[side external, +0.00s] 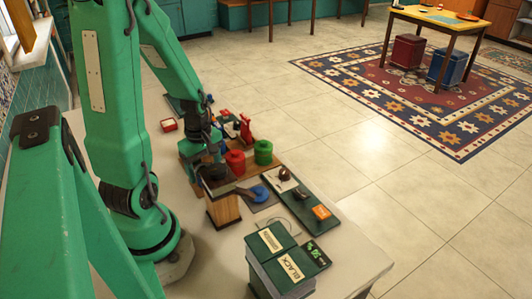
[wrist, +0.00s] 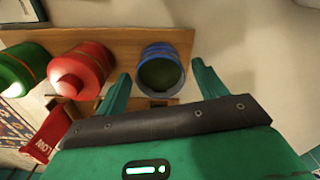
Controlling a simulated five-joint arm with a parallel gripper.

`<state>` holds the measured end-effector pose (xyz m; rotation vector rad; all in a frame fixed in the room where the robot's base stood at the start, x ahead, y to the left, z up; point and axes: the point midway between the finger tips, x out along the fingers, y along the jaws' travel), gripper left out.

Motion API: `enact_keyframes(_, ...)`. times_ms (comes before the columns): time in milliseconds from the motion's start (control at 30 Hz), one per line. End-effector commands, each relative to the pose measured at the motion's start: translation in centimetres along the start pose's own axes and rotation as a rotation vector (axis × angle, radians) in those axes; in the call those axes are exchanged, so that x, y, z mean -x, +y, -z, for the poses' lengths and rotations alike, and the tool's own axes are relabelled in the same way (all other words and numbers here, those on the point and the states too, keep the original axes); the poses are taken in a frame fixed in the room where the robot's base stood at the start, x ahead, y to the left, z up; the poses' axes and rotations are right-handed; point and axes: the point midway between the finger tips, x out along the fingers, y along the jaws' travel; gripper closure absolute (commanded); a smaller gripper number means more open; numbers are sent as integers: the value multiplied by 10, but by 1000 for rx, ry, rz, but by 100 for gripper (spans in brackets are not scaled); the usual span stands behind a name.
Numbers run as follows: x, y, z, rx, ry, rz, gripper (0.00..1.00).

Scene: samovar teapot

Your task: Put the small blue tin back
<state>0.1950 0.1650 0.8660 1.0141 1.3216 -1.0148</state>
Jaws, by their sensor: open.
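The small blue tin (wrist: 160,50) stands on a wooden board (wrist: 118,40) in the wrist view, with a dark round top or opening facing the camera. It is in line with a red tin (wrist: 82,66) and a green tin (wrist: 20,66). My gripper (wrist: 162,72) is open, with one finger on each side of the blue tin's near part; I cannot tell whether either touches it. In the side view my gripper (side external: 213,160) is low beside the red tin (side external: 235,162), and the green tin (side external: 263,152) is farther right.
A blue rounded object (side external: 258,192) lies in front of the tins. The pale tabletop (side external: 350,260) is clear at front right.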

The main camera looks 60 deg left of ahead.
Motion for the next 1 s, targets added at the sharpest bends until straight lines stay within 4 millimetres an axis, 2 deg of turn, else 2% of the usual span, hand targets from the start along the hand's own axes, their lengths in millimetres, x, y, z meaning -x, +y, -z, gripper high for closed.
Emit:
enact_keyframes(700,83,0,0,0,2,-5,29)
enact_keyframes(1000,104,0,0,0,1,-1,29)
